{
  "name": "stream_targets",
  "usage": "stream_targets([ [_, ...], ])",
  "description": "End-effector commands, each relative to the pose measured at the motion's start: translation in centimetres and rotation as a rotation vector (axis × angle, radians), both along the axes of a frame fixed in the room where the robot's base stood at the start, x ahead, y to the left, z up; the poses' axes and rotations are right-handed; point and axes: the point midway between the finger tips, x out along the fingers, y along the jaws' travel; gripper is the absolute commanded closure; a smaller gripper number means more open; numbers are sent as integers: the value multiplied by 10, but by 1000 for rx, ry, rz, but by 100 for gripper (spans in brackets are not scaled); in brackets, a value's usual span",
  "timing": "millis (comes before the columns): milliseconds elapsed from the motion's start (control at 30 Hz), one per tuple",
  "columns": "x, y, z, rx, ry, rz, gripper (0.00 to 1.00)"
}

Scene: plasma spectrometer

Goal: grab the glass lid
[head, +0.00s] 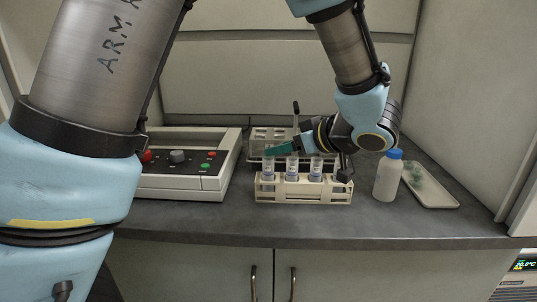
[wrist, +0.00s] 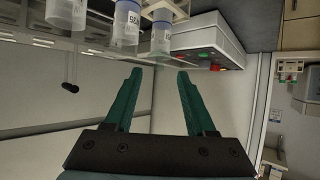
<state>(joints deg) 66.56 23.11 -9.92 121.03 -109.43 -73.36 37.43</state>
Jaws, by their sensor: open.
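I cannot clearly make out a separate glass lid. A pale, partly see-through rack-like thing (head: 262,134) stands behind the tube rack in the head view, and my gripper partly covers it. A thin translucent edge (wrist: 200,66) shows just past the fingertips in the wrist view; I cannot tell whether it is the lid. My gripper (head: 279,149) points left above the front tubes in the head view. In the wrist view its teal fingers (wrist: 160,73) are apart with nothing held between them.
A white tube rack (head: 305,195) holds capped, labelled tubes (head: 292,167) below my gripper. A control box (head: 180,182) with a knob and buttons stands left. A blue-capped bottle (head: 387,180) and a pale tray (head: 432,190) are right. The counter's front strip is clear.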

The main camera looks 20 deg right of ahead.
Motion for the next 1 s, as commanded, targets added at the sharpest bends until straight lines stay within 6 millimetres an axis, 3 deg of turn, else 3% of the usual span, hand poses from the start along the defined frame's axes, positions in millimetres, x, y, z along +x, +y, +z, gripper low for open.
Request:
stream_targets([
  [433,44,15,-20,2,1,1,44],
  [767,50,16,-24,-1,0,0,44],
  [1000,50,16,-24,-1,0,0,72],
])
